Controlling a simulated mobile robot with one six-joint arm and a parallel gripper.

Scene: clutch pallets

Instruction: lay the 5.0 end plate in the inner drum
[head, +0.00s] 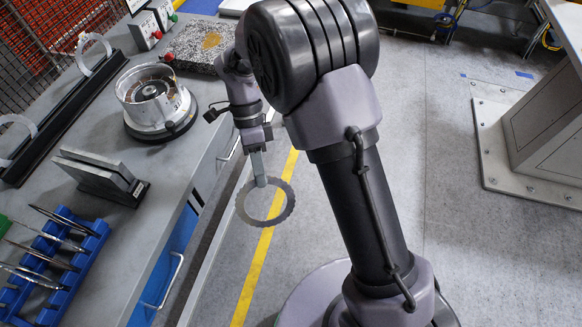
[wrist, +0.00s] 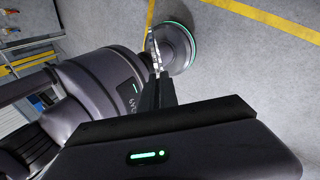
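My gripper (head: 261,181) is shut on a thin grey toothed ring, the end plate (head: 241,207), gripping its rim. The ring hangs over the floor, off the bench's front edge. In the wrist view the gripper (wrist: 157,76) holds the ring (wrist: 150,38), which shows nearly edge-on. Any thickness marking is too small to read. The drum (head: 172,106), a silver round housing with inner parts, stands on a dark round base on the bench, up and left of my gripper. Its inside is only partly visible.
Floor right of my arm is clear up to a grey machine base (head: 500,150).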

